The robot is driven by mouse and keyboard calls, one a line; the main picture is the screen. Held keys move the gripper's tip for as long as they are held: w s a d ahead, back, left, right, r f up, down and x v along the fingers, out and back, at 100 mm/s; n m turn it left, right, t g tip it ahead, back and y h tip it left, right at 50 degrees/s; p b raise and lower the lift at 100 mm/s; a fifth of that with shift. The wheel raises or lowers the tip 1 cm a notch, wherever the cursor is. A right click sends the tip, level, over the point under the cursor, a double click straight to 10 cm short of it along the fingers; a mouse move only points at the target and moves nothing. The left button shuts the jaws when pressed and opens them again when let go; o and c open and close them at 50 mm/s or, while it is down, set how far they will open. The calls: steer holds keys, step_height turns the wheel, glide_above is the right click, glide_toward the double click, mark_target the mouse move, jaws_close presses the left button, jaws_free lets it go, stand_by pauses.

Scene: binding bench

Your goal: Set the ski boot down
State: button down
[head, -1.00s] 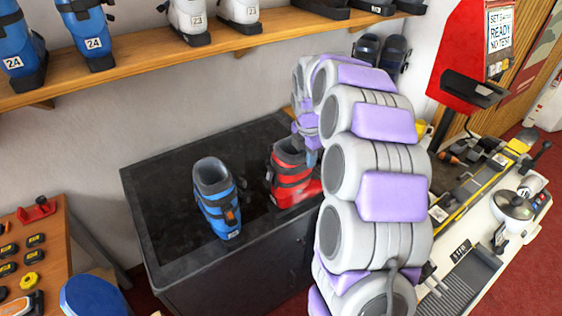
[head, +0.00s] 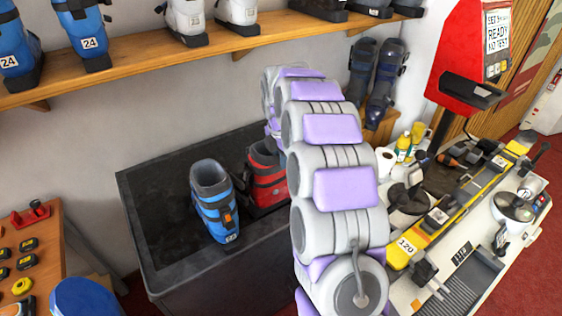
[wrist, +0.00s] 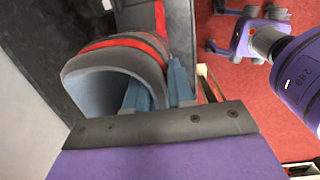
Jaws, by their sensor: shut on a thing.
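The red and dark grey ski boot (head: 266,184) is over the black bench top (head: 160,228), close to the right of a blue boot (head: 213,200). It looks upright; my arm hides its right side, and I cannot tell whether its sole touches the bench. In the wrist view the boot's cuff (wrist: 115,46) fills the upper middle, with its pale blue inside showing. My gripper (wrist: 157,84) is shut on the cuff wall, one blue finger inside the opening and one outside. In the head view my arm hides the gripper.
Bare bench top lies left of the blue boot. A wooden shelf (head: 130,68) with blue and white boots runs above. Dark boots (head: 385,80) stand behind my arm. A white workbench with a yellow rail (head: 452,212) is at right, an orange table (head: 55,245) at left.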

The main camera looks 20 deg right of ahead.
steer(key=shift+d+f, duration=0.2)
steer(key=shift+d, duration=0.3)
steer(key=shift+d+f, duration=0.2)
steer(key=shift+d, duration=0.25)
steer(key=c, duration=1.4)
jaws_free()
steer(key=o, duration=0.4)
steer(key=shift+a, duration=0.85)
